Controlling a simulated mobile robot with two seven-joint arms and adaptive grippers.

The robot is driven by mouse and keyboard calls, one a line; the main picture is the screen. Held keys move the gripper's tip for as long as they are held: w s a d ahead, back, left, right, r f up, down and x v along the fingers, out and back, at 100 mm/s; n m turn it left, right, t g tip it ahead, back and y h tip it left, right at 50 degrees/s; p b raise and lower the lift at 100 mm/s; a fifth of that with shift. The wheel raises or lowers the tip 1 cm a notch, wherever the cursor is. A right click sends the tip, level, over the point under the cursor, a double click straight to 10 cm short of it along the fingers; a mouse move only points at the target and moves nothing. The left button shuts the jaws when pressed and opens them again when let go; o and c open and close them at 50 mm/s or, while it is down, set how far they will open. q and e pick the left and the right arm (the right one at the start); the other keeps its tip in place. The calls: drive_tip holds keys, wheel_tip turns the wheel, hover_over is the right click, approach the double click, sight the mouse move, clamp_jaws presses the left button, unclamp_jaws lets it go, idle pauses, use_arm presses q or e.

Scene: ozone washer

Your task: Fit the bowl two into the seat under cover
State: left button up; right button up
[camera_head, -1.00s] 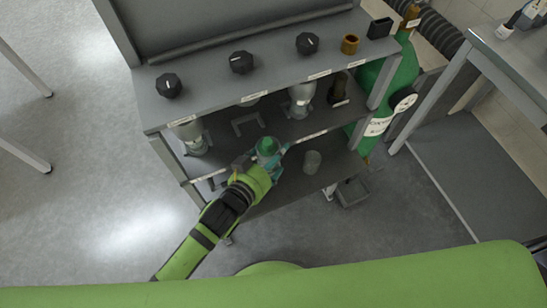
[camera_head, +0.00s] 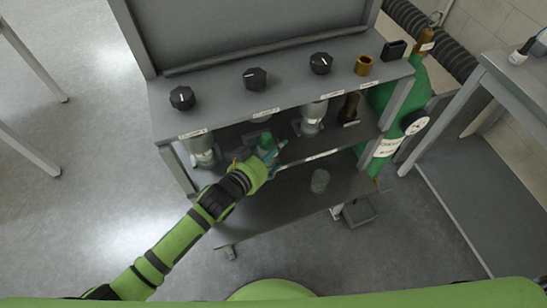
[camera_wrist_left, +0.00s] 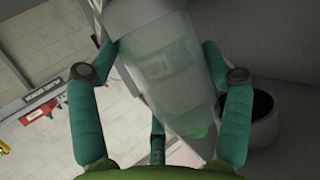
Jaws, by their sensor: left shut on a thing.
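My left gripper (camera_head: 267,154) is shut on a clear bowl with a green part (camera_head: 263,140), just below the front edge of the top deck. In the left wrist view the translucent bowl (camera_wrist_left: 168,80) is tilted between the teal fingers (camera_wrist_left: 158,105), with a green spot near its lower end. A grey ring with a dark opening (camera_wrist_left: 262,118) is beside the right finger; I cannot tell whether it is the seat. The seat under the cover does not show clearly in the head view, where the deck hides it. My right gripper is out of view.
Grey-white units hang under the deck at left (camera_head: 203,152) and right (camera_head: 312,120), with a dark brown one (camera_head: 349,108) further right. A clear cup (camera_head: 320,181) stands on the lower shelf (camera_head: 265,205). A green gas cylinder (camera_head: 391,135) stands at the right side.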

use_arm(q)
drive_tip(key=shift+w+a+f+b, duration=0.1)
drive_tip(key=shift+w+a+b, duration=0.25)
drive_tip(key=shift+w, duration=0.75)
drive_tip(key=shift+w+a+b, duration=0.35)
drive_tip(key=shift+w, duration=0.7)
drive_tip(key=shift+w+a+f+b, duration=0.1)
drive_tip(key=shift+w+a+b, duration=0.25)
drive_tip(key=shift+w, duration=0.75)
drive_tip(key=shift+r, duration=0.1)
drive_tip(key=shift+w+f, duration=0.1)
drive_tip(key=shift+f, duration=0.1)
drive_tip(key=o, duration=1.4)
drive_tip(key=shift+a+f, duration=0.1)
drive_tip(key=shift+f, duration=0.05)
